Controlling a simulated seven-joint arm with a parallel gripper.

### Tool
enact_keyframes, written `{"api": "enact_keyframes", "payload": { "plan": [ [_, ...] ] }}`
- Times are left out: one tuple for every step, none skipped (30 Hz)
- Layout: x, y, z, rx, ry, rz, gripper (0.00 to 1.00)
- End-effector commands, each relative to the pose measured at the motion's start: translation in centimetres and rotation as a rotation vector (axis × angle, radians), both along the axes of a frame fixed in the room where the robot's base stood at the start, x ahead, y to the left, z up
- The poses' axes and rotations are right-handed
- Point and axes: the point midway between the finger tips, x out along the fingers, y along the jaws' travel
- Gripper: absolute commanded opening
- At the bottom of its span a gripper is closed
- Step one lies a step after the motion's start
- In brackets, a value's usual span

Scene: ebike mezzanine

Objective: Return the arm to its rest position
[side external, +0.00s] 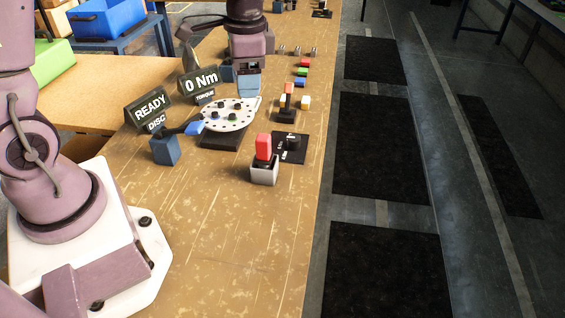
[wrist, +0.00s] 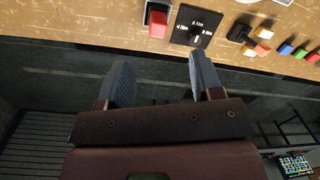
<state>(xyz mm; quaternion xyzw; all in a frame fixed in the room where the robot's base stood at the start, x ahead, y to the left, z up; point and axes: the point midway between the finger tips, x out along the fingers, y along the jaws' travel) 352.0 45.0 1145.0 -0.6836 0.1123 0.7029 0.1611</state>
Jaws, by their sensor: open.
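My gripper (side external: 239,80) hangs from the top of the side view, apparently high over the bench (side external: 225,260). It is open, with blue-grey fingers and a dull purple body. In the wrist view my gripper (wrist: 158,80) has its two fingers well apart with nothing between them. The fingers overlap the dark floor in that picture, below the bench edge. My arm between its base at left and the hand is mostly out of frame.
A red-topped grey block (side external: 264,172) stands beside a black dial plate (side external: 290,148). A white disc (side external: 229,113), READY sign (side external: 150,107), torque sign (side external: 199,84) and blue block (side external: 165,150) stand nearby. Coloured blocks (side external: 302,70) line the far bench. The near bench is clear.

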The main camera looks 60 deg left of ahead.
Motion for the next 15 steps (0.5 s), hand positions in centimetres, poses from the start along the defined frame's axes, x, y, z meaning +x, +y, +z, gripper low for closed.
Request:
{"api": "enact_keyframes", "payload": {
  "plan": [
    [-1.6, -0.4, 1.7, 0.013, -0.038, 0.066, 0.6],
    [-2.6, -0.6, 2.4, 0.016, -0.057, 0.11, 0.6],
    [-3.8, -0.9, 3.3, 0.016, -0.084, 0.161, 0.6],
    [-4.7, -1.1, 3.9, 0.014, -0.105, 0.2, 0.6],
    [-5.6, -1.3, 4.5, 0.011, -0.127, 0.234, 0.6],
    [-6.8, -1.6, 5.3, 0.003, -0.157, 0.279, 0.6],
    [-7.7, -1.8, 5.7, -0.004, -0.18, 0.309, 0.6],
    [-8.5, -2.0, 6.2, -0.013, -0.203, 0.338, 0.6],
    [-9.7, -2.3, 6.8, -0.028, -0.235, 0.37, 0.6],
    [-10.5, -2.5, 7.1, -0.04, -0.257, 0.39, 0.6],
    [-11.3, -2.7, 7.5, -0.053, -0.28, 0.406, 0.6],
    [-12.2, -2.9, 7.9, -0.071, -0.31, 0.419, 0.6],
    [-12.9, -3.1, 8.1, -0.084, -0.331, 0.424, 0.6],
    [-13.5, -3.3, 8.4, -0.096, -0.353, 0.424, 0.6],
    [-14.1, -3.5, 8.7, -0.112, -0.38, 0.42, 0.6]
  ]
}}
